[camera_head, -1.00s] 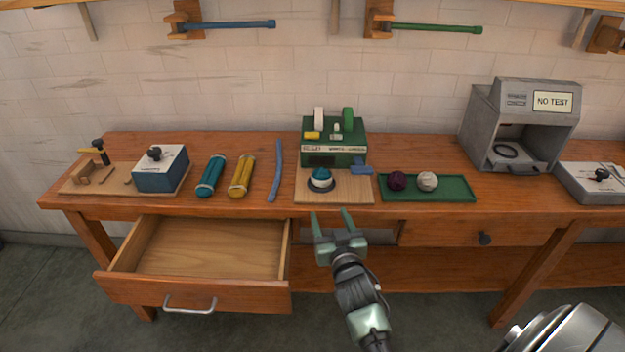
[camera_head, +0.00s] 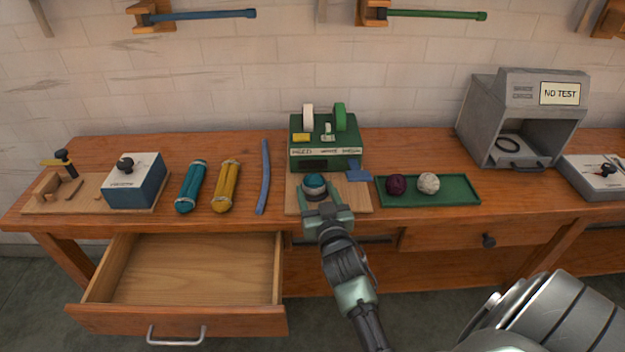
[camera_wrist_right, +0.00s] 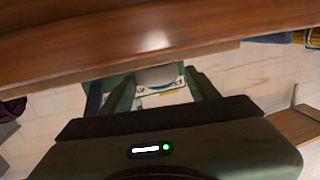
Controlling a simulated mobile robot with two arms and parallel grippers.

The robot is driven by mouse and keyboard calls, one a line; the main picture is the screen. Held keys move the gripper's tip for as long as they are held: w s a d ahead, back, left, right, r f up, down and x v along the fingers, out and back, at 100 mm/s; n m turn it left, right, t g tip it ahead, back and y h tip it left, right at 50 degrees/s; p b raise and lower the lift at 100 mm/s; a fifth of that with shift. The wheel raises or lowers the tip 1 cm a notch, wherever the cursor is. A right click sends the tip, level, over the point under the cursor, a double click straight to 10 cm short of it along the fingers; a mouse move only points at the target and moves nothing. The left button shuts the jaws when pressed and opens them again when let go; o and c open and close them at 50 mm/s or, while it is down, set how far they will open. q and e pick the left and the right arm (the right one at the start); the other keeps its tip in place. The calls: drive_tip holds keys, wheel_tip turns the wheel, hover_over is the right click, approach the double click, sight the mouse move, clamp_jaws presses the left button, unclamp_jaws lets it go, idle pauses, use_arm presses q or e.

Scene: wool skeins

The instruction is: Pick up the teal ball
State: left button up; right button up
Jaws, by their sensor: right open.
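The teal ball (camera_head: 315,181) sits on the wooden board (camera_head: 358,199) at the middle of the bench, in front of the green machine. My right gripper (camera_head: 318,188) is open, with its fingers reaching over the board at the ball. The fingers and palm hide the ball's lower part and its dark ring base. My left gripper is not in view.
The green machine (camera_head: 325,153) stands close behind. A green tray (camera_head: 458,190) with a purple ball (camera_head: 396,185) and a cream ball (camera_head: 428,183) lies to the right. Teal (camera_head: 190,187) and yellow (camera_head: 225,187) skeins lie left. An open drawer (camera_head: 176,317) juts out at front left.

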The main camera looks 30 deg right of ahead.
sight(311, 175)
drive_tip(key=x, duration=0.7)
drive_tip(key=shift+s+d, duration=0.1)
drive_tip(key=shift+d, duration=0.1)
drive_tip(key=c, duration=1.1)
